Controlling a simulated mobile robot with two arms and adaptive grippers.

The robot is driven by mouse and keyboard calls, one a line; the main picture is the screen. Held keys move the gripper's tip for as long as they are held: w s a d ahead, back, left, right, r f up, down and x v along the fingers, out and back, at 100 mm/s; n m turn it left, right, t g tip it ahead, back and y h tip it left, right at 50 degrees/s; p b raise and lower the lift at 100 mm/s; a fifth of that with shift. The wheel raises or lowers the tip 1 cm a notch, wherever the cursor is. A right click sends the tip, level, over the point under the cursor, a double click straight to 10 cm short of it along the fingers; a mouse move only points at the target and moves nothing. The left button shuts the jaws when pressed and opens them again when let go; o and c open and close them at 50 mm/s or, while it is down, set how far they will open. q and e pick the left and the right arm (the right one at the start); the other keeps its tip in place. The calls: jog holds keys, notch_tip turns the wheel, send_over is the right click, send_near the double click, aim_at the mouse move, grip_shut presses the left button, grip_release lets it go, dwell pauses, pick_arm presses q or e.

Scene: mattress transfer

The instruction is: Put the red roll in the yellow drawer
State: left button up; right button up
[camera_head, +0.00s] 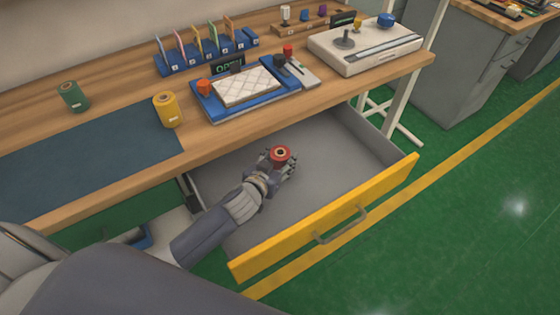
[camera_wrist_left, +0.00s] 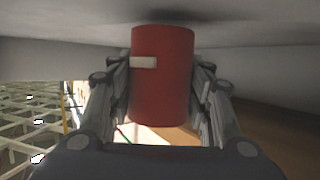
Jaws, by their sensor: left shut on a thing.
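The red roll (camera_head: 281,154) stands roughly upright inside the open yellow drawer (camera_head: 330,217), over its grey floor. My left gripper (camera_head: 280,165) is reaching into the drawer and is shut on the roll. In the left wrist view the red roll (camera_wrist_left: 162,90) sits between both fingers of my left gripper (camera_wrist_left: 161,75), with a small pale label on its side. A dark shadow lies on the grey surface close to the roll's end; whether the roll touches it I cannot tell. My right gripper is not in view.
The wooden workbench (camera_head: 60,210) hangs over the drawer's back. On it stand a yellow roll (camera_head: 167,110), a green roll (camera_head: 72,97), a blue tray (camera_head: 208,107) and a white device (camera_head: 365,50). The visible drawer floor around the roll is clear.

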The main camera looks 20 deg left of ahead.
pick_arm(q)
jog(key=shift+s+f, duration=0.15)
jog(key=shift+f, duration=0.3)
jog(key=shift+r, duration=0.1)
jog(key=shift+f, duration=0.2)
jog(key=o, duration=1.2)
jog(key=shift+o, duration=0.2)
jog(key=shift+s, duration=0.1)
jog(key=shift+s+r, duration=0.1)
jog(key=shift+r, duration=0.05)
jog(key=v, duration=1.1)
jog(key=shift+s+r, duration=0.25)
jog(key=shift+s, duration=0.05)
